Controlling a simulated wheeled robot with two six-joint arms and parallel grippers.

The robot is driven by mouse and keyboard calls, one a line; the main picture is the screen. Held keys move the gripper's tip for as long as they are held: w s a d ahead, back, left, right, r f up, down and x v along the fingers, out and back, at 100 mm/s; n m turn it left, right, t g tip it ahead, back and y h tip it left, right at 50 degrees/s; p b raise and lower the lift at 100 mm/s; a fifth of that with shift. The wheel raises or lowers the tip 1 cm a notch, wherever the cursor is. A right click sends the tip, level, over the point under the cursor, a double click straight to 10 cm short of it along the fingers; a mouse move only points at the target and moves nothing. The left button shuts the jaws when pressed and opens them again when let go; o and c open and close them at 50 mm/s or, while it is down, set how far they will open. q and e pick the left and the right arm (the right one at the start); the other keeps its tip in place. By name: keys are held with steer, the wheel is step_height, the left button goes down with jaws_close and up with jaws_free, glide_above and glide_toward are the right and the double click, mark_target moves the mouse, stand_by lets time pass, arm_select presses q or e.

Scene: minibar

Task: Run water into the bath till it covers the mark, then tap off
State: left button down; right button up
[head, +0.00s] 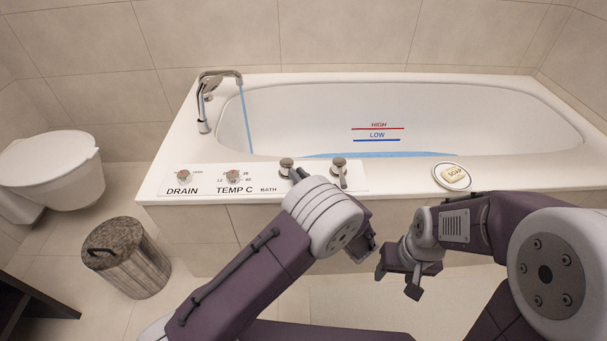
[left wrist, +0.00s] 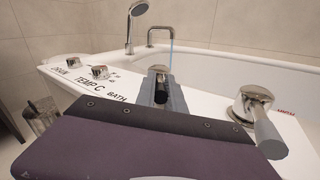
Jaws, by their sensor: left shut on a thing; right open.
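The white bath (head: 480,82) has a red HIGH line (head: 378,128) above a blue LOW line (head: 377,140) on its far inner wall. A thin stream of water (head: 246,120) runs from the chrome spout (head: 222,74). The blue water surface (head: 390,154) shows below the LOW line. The BATH tap (head: 286,164) is on the front ledge. My left gripper (head: 297,174) is shut on its lever; the tap also shows in the left wrist view (left wrist: 158,72), with my left gripper (left wrist: 164,92) around the lever. My right gripper (head: 397,282) is open and empty, in front of the bath.
A second tap (head: 338,166) stands just right of the BATH tap. The DRAIN knob (head: 183,176) and TEMP C knob (head: 233,175) are to the left. Soap (head: 456,175) lies on a dish (head: 437,177) on the ledge. A lidded bin (head: 132,265) and toilet (head: 50,165) stand left.

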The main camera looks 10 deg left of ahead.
arm_select(q)
steer(key=shift+d, duration=0.1)
arm_select(e)
steer(key=shift+w+d+r, duration=0.1)
steer(key=shift+d+r, duration=0.05)
steer(key=shift+r, duration=0.05)
arm_select(q)
steer(key=c, duration=1.4)
jaws_free()
steer(key=shift+c, duration=0.2)
steer(key=shift+d, duration=0.1)
arm_select(e)
steer(key=shift+r, duration=0.1)
